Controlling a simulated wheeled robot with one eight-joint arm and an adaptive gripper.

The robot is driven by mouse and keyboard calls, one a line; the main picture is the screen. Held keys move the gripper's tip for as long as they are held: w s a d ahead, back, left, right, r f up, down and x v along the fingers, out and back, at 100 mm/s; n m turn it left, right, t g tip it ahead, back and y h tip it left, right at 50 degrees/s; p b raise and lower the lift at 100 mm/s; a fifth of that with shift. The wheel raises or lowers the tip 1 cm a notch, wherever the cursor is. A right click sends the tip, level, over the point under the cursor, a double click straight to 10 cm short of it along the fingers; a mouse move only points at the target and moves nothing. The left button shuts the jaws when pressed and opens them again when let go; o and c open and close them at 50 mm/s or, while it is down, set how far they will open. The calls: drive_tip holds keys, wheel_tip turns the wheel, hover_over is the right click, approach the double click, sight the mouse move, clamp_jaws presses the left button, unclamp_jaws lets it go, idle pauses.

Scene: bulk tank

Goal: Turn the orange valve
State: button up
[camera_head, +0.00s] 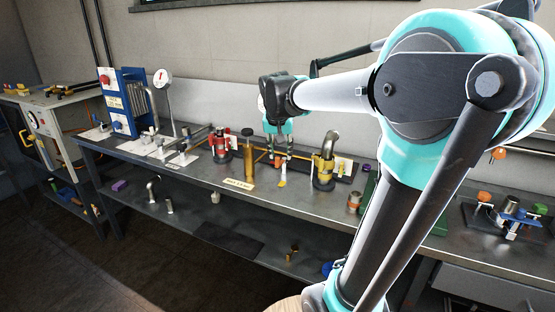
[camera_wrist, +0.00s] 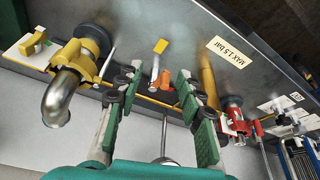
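The orange valve (camera_wrist: 166,79) shows in the wrist view as a small orange handle on a thin pipe line along the bench. My gripper (camera_wrist: 156,77) is open, with one finger on each side of the valve. There is a gap between the valve and the left finger; the right finger is closer to it, and I cannot tell whether it touches. In the head view my gripper (camera_head: 278,154) points down over the back of the bench, between two upright fittings. The valve is not clear in that view.
A brass cylinder (camera_head: 247,160) and a red fitting (camera_head: 221,146) stand left of my gripper in the head view. A yellow-collared bent metal pipe (camera_head: 326,158) stands to its right.

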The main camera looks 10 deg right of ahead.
drive_tip(key=m, duration=0.1)
approach(277, 158)
drive_tip(key=x, duration=1)
drive_tip(key=shift+w+d+f, duration=0.1)
drive_tip(key=shift+w, duration=0.05)
clamp_jaws()
idle(0.4)
